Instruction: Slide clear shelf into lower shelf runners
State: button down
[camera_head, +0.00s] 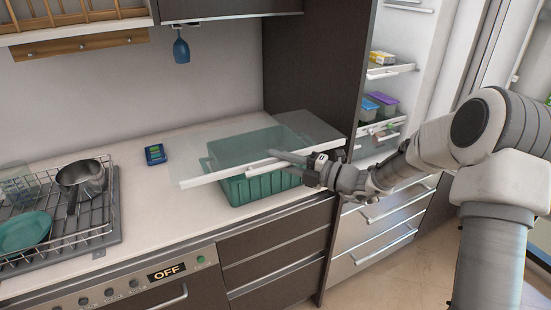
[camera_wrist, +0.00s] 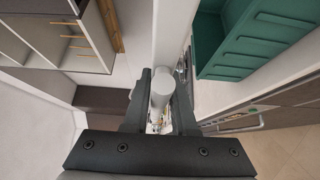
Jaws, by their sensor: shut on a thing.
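The clear shelf (camera_head: 225,174), a see-through pane with a white front edge, is in the air above the counter and the green crate. My gripper (camera_head: 292,157) is shut on its white edge near the right end. In the wrist view my gripper (camera_wrist: 160,88) closes around a white rod-like part (camera_wrist: 161,84) of that edge. The open fridge (camera_head: 416,70) stands to the right of my gripper, behind a dark side panel. The lower shelf runners cannot be made out; my arm partly covers the fridge's lower part.
The green crate (camera_head: 262,189) stands on the counter (camera_head: 160,205) below the shelf. Lidded tubs (camera_head: 382,99) and food packs sit inside the fridge, above drawers (camera_head: 375,222). A dish rack (camera_head: 105,225) with a pot is at left. The dark panel (camera_head: 310,75) separates counter and fridge.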

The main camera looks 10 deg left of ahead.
jog(key=s+d, duration=0.6)
jog(key=s, duration=0.4)
jog(key=s+d+r, duration=0.1)
jog(key=s+d, duration=0.6)
jog(key=s, duration=0.4)
jog(key=shift+d+r+b, duration=0.2)
jog(key=shift+b, duration=0.1)
dwell(1.1)
jog(key=shift+s, duration=0.1)
dwell(0.3)
